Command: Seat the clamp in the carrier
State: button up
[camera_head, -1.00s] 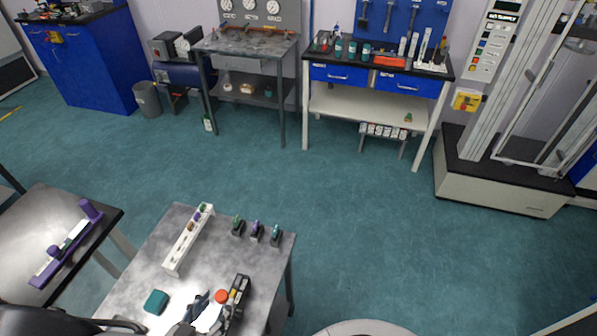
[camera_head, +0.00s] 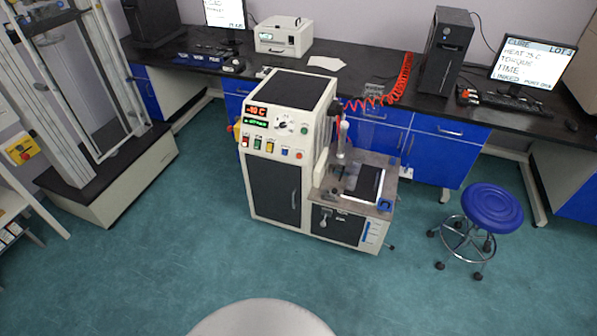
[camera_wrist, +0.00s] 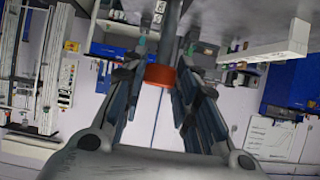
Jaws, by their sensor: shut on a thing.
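My gripper (camera_wrist: 160,85) shows only in the wrist view. Its fingers are shut on a dark grey rod-like thing with an orange-red collar (camera_wrist: 160,76), and the rod runs up out of the picture. I cannot tell for certain that it is the clamp. In the head view a cream bench machine (camera_head: 282,150) with red and green displays stands ahead. On its right is a low deck (camera_head: 378,160) with a pale upright cylinder (camera_head: 342,138) above it. I cannot make out which part is the carrier.
A blue stool (camera_head: 492,208) stands right of the machine. A long black-topped bench (camera_head: 345,88) runs behind it, with a computer tower (camera_head: 446,60) and a monitor (camera_head: 533,62). A tall frame machine (camera_head: 85,90) stands at left. The green floor in front is clear.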

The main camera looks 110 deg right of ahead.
jog(key=c, duration=0.3)
jog(key=shift+r+p, duration=2.75)
jog(key=shift+r, duration=0.35)
jog(key=shift+c, duration=0.2)
jog(key=shift+w+f, duration=0.1)
